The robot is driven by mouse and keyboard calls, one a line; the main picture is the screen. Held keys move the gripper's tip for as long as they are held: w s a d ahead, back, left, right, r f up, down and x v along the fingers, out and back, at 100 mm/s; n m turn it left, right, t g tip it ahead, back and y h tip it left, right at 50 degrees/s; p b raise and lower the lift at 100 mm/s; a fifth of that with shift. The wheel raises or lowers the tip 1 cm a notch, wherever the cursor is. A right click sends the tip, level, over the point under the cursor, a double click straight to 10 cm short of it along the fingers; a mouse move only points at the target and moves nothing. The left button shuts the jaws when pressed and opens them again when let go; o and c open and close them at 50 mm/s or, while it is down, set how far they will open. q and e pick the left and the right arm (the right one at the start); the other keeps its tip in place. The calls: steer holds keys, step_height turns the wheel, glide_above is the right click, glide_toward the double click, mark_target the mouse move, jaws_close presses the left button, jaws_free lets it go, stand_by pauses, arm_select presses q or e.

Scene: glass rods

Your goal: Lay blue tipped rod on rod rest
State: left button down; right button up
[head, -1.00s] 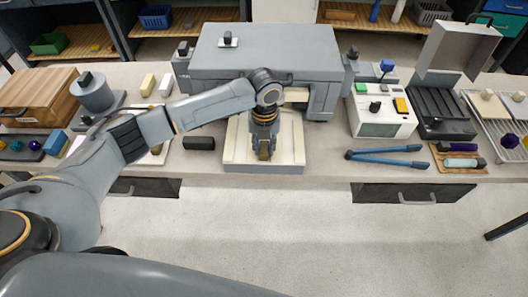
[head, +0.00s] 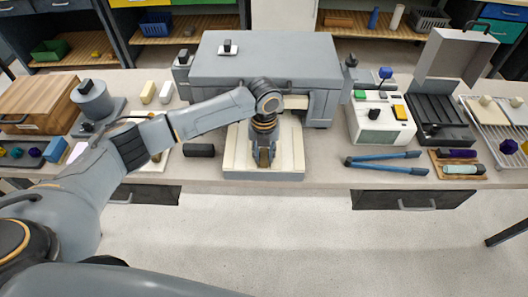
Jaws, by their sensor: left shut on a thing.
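My left gripper (head: 264,158) points down over the cream tray (head: 236,165) in front of the big grey machine. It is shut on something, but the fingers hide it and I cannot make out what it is. I cannot make out a blue tipped rod or its tip near the fingers. I cannot tell for certain which object is the rod rest. My right gripper is not in view.
The grey machine (head: 264,66) stands close behind the gripper. A black block (head: 199,150) lies left of the tray. Blue-handled tongs (head: 390,158) and a white device (head: 382,125) are to the right. The bench's front edge runs just below the tray.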

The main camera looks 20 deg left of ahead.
arm_select(q)
steer(key=c, duration=1)
jaws_free()
